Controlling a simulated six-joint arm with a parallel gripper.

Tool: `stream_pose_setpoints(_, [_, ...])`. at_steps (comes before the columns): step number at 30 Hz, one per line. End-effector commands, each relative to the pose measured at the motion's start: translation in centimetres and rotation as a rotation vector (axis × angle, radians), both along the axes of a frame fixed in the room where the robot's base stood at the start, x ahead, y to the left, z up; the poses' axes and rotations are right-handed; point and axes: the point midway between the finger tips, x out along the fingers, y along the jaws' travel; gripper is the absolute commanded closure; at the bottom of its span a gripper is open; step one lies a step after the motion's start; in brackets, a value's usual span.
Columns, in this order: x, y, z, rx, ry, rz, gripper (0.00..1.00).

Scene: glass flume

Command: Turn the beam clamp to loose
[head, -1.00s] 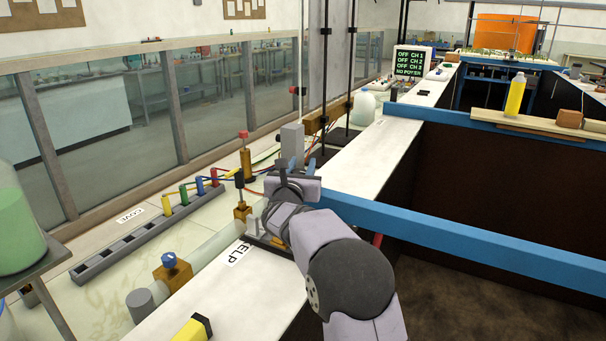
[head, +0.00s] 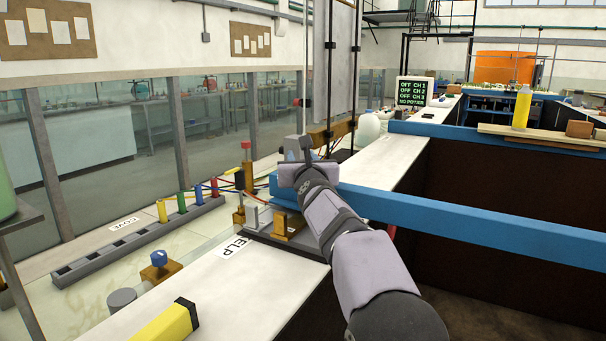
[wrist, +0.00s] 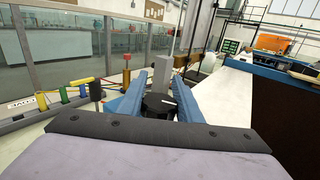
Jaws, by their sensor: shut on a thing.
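The beam clamp shows in the wrist view as a dark round knob (wrist: 157,106) with a pale mark on its top. My gripper (wrist: 159,84) has its two blue fingers on either side of the knob and is shut on it. In the head view my gripper (head: 300,172) is at the near end of the blue beam (head: 430,215), and it hides the knob there. Which setting the pale mark points to cannot be read.
A grey socket strip (head: 130,240) with coloured plugs and cables lies left of my gripper. A blue-topped valve (head: 159,259) and a yellow block (head: 168,323) are nearer. The white ledge (head: 225,290) has clear room. A dark, deep channel lies right of it.

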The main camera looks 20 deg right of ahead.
Motion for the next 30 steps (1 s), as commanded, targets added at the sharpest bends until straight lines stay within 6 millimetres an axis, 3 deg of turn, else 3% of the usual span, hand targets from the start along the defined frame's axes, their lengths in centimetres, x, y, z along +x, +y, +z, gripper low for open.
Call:
stream_pose_setpoints(16, [-0.22, 0.19, 0.28, -0.008, -0.003, 0.038, 0.91])
stream_pose_setpoints(17, [-0.22, 0.19, 0.27, -0.007, -0.002, 0.038, 0.64])
stream_pose_setpoints(19, [-0.21, 0.19, 0.24, -0.006, -0.002, 0.038, 0.50])
stream_pose_setpoints(30, [-0.40, 0.19, 0.12, -0.005, -0.002, 0.037, 0.50])
